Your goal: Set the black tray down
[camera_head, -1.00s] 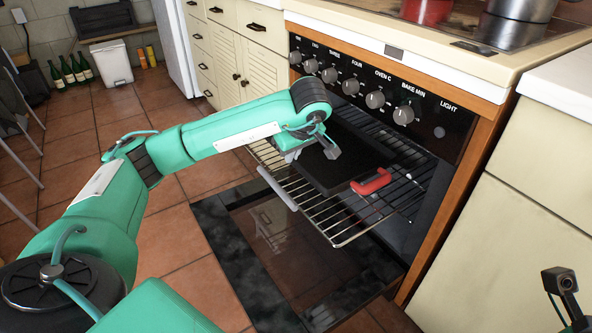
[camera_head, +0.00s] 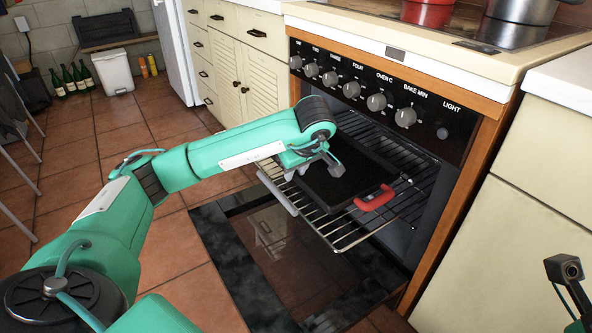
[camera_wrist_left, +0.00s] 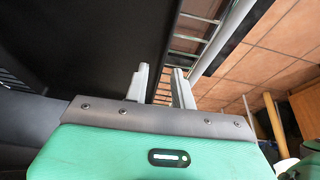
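The black tray (camera_head: 345,185) is at the pulled-out oven rack (camera_head: 345,236) in the head view, with a red handle (camera_head: 375,198) on its near right side. I cannot tell whether its underside fully touches the rack. Contact between fingers and tray is unclear. My right gripper (camera_head: 567,275) shows only partly at the lower right edge.
The oven door (camera_head: 295,265) hangs open below the rack. The knob panel (camera_head: 375,95) is above the oven opening. Pots, including a red pot (camera_head: 427,12), stand on the hob. Cream cabinets flank the oven.

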